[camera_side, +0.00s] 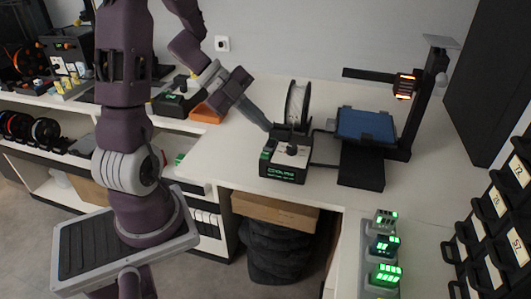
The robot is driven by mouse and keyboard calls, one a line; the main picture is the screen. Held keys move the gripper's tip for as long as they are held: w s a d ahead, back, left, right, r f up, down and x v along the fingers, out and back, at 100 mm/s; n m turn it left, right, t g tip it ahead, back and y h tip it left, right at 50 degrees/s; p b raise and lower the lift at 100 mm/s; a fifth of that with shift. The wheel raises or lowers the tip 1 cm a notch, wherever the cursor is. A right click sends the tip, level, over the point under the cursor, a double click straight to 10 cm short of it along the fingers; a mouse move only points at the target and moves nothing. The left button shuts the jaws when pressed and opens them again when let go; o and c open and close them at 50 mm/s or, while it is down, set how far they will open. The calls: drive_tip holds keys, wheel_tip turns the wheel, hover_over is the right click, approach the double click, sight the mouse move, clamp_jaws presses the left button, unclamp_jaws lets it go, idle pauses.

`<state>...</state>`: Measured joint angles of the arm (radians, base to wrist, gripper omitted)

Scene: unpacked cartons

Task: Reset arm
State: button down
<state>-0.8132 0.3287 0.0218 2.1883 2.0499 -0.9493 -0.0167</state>
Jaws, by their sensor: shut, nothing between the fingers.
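My gripper (264,124) is at the end of my purple arm, which leaves the top of the picture and comes back down at the upper middle. Its grey fingers point down to the right. They are shut with nothing seen between them, and look close to the left side of a black control box (283,172) with a green-lit display. I cannot tell whether they touch it. The large purple column of my arm fills the left foreground.
A white spool (298,103) stands behind the control box. A printer with a blue plate (366,126) is to its right. An orange tray (207,113) lies left of my gripper. Small green-lit devices (385,247) and black bins (508,205) are at the right. The white tabletop (435,190) has free room.

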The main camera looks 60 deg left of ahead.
idle(0.3)
drive_tip(key=w+a+r+n+t+y, duration=0.1)
drive_tip(key=w+r+n+t+y, duration=0.35)
drive_tip(key=r+n+y, duration=0.7)
drive_tip(key=s+d+f+n+g+h, duration=0.1)
drive_tip(key=s+d+n+g+h, duration=0.4)
drive_tip(key=s+d, duration=1.1)
drive_tip(key=s+g, duration=0.1)
drive_tip(key=s, duration=0.2)
drive_tip(key=shift+s+f+h, duration=0.15)
drive_tip(key=shift+f+h, duration=0.15)
drive_tip(key=shift+h, duration=0.05)
